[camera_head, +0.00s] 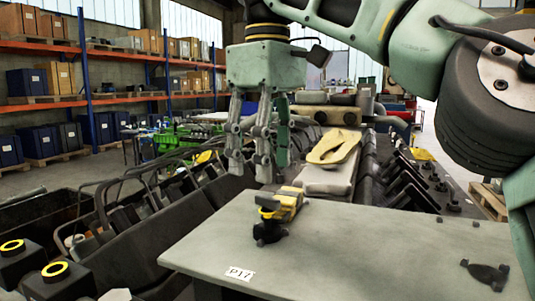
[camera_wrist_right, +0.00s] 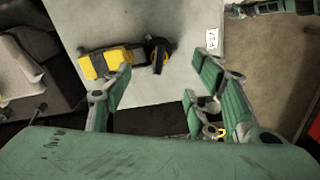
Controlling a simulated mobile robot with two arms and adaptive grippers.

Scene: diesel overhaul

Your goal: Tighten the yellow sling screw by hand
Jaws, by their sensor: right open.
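The yellow sling screw (camera_head: 287,204) lies near the back edge of the grey plate marked P17 (camera_head: 350,245). A dark knob-like part (camera_head: 269,231) with a yellow top stands at its near end. In the right wrist view the yellow piece (camera_wrist_right: 105,62) and the dark knob (camera_wrist_right: 157,55) lie beyond the fingertips, the knob between the finger directions. My right gripper (camera_head: 255,165) is open and empty, pointing down above and behind the screw, apart from it. Its spread fingers also show in the right wrist view (camera_wrist_right: 160,75). My left gripper is not in view.
A second dark fitting (camera_head: 485,272) sits on the plate's right part. Dark engine parts and hoses (camera_head: 130,220) crowd the left. A yellow piece (camera_head: 334,147) lies on a pale pad behind the plate. Shelves with boxes (camera_head: 60,95) stand far back. The plate's middle is clear.

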